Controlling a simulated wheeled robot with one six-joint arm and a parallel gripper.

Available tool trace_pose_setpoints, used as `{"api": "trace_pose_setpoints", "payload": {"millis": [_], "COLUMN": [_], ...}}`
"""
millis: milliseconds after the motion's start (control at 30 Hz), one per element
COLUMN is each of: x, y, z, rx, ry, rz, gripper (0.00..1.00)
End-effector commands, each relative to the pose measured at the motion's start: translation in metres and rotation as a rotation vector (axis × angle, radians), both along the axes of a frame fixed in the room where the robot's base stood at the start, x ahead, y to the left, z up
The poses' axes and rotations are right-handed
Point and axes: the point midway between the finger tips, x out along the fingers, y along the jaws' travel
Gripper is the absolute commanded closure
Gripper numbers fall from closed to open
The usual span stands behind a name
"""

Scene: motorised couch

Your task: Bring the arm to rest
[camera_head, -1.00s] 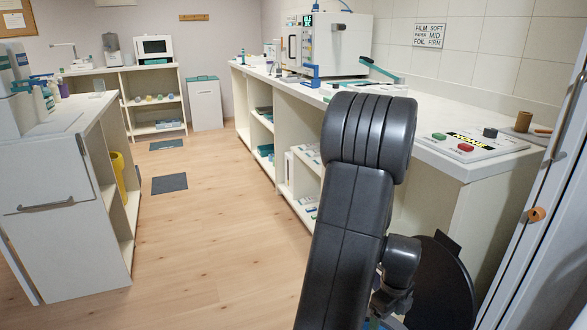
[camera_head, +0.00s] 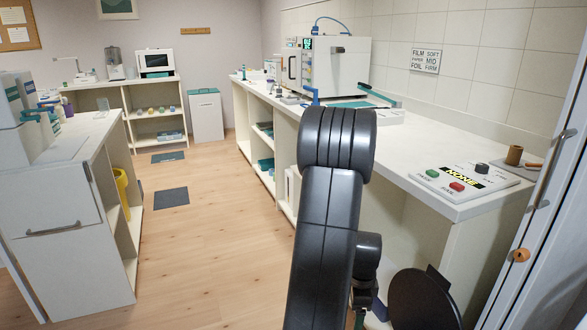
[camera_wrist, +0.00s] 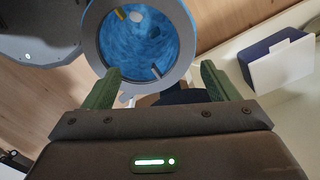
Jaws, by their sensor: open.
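My arm (camera_head: 325,230) rises from the bottom of the head view, its black links bent over at a thick elbow. My gripper is hidden in that view. In the wrist view my gripper (camera_wrist: 160,82) shows two green fingers held wide apart. A round grey-rimmed opening with a mottled blue inside (camera_wrist: 140,45) lies beyond the fingers, overlapping the left fingertip in the picture. I cannot tell how far off it is. I see nothing clamped between the fingers.
A long white counter (camera_head: 420,150) runs along the right, with a control panel (camera_head: 467,180) near its end. A door edge (camera_head: 540,200) stands close at right. A white cabinet (camera_head: 70,240) is at left. The wooden floor (camera_head: 210,240) between is open. A navy-and-white box (camera_wrist: 283,62) lies at right.

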Motion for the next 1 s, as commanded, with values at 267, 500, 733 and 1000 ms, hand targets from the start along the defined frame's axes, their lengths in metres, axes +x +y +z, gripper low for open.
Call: {"api": "trace_pose_setpoints", "payload": {"millis": [267,500,733,1000], "x": [0.016,0.028,0.039,0.05], "y": [0.021,0.04,0.058,0.081], "z": [0.027,0.046,0.063,0.084], "rx": [0.0,0.0,0.0,0.001], "ry": [0.0,0.001,0.001,0.002], "rz": [0.231,0.431,0.623,0.847], "gripper": [0.19,0.19,0.19,0.19]}}
